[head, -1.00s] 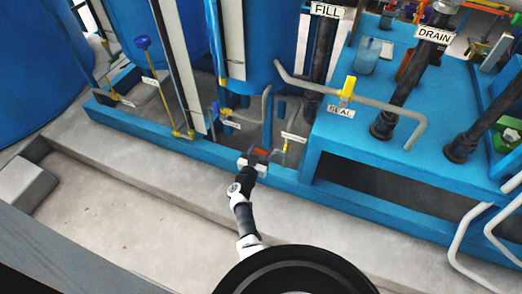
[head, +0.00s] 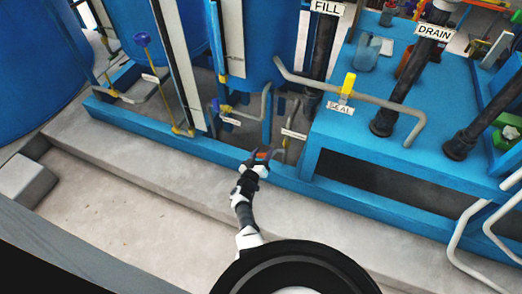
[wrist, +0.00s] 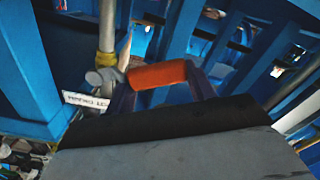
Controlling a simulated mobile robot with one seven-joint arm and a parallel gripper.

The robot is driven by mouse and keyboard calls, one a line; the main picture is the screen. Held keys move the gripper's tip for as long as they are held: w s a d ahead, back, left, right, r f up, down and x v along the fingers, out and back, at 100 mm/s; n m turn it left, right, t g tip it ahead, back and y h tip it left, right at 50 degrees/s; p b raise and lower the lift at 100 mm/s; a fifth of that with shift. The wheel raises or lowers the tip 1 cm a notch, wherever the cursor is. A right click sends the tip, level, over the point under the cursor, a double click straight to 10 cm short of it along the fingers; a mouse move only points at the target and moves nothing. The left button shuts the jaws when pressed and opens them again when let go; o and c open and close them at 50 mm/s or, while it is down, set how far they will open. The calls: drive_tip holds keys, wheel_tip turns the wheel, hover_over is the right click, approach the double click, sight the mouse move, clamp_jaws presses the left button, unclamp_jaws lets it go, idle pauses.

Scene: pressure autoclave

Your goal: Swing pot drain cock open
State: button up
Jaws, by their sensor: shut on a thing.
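The drain cock shows in the wrist view as an orange-red lever (wrist: 157,75) beside a grey valve body (wrist: 105,77) on a vertical pipe. In the head view the lever (head: 262,155) is a small red patch by the blue frame's front rail. My gripper (head: 260,157) is at the lever; in the wrist view its purple fingers (wrist: 160,88) stand on both sides of it, shut on it. A white tag (wrist: 85,100) hangs beside the valve, its lettering upside down and hard to read. The valve's inner parts are hidden.
The blue frame rail (head: 205,148) runs close behind my gripper. A yellow-handled valve (head: 348,85) tagged SEAL and a bent grey pipe (head: 385,103) are to the right. Blue tanks (head: 255,40) stand behind. The concrete floor (head: 120,200) in front is clear.

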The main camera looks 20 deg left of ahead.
drive_tip(key=f+n, duration=0.1)
drive_tip(key=d+n, duration=0.1)
drive_tip(key=f+n, duration=0.1)
drive_tip(key=shift+s+d+f+n+b, duration=0.1)
drive_tip(key=shift+d+f+n+b, duration=0.2)
drive_tip(key=shift+f+n, duration=0.1)
drive_tip(key=d+f+n, duration=0.2)
drive_tip(key=d+n, duration=0.3)
drive_tip(key=n, duration=0.3)
drive_tip(key=shift+d+f, duration=0.2)
drive_tip(key=shift+f, duration=0.2)
drive_tip(key=shift+s+n, duration=0.1)
drive_tip(key=shift+n, duration=0.2)
drive_tip(key=o, duration=1.1)
drive_tip(key=shift+d, duration=0.1)
